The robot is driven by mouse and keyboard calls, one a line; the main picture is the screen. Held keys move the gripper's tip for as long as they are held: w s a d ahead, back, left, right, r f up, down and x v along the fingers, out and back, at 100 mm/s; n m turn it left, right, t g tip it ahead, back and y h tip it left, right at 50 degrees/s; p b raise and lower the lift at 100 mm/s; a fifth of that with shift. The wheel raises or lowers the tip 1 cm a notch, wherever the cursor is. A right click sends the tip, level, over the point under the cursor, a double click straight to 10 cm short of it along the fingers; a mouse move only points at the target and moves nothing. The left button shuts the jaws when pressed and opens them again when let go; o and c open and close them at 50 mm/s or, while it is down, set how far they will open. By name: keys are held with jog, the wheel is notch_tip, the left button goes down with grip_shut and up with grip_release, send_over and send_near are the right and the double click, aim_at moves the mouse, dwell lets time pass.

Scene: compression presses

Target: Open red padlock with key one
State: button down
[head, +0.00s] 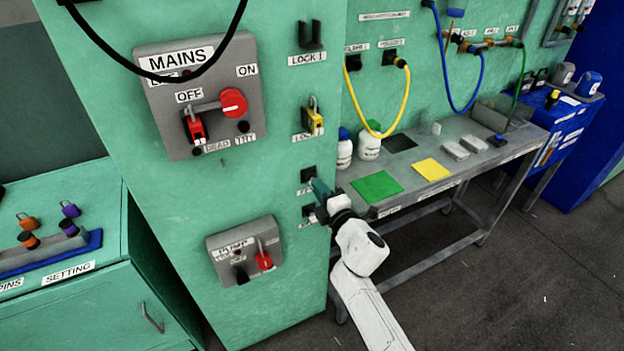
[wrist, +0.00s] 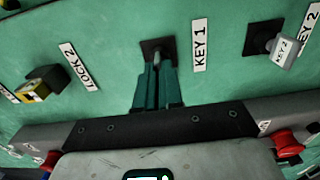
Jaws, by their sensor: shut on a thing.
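A red padlock (head: 194,128) hangs on the MAINS switch box at the OFF end of the grey lever. My gripper (head: 318,190) is at the key holders on the green cabinet's right side. In the wrist view my gripper's green fingers (wrist: 158,80) are shut on key one (wrist: 157,56), at the dark holder beside the KEY 1 label. Only a small grey part of the key shows; the fingers hide the rest. Key two (wrist: 286,50) sits in its own holder to the right.
A yellow padlock (head: 315,121) hangs at LOCK 2 above my gripper; LOCK 1 holder (head: 310,36) is above that. A lower switch box (head: 245,254) with a red part is at lower left. A black cable (head: 225,50) crosses the MAINS box. A grey bench (head: 465,160) stands right.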

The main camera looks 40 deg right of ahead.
jog(key=shift+p+v, duration=0.3)
jog(key=shift+v, duration=1.1)
dwell(0.5)
jog(key=shift+v, duration=2.05)
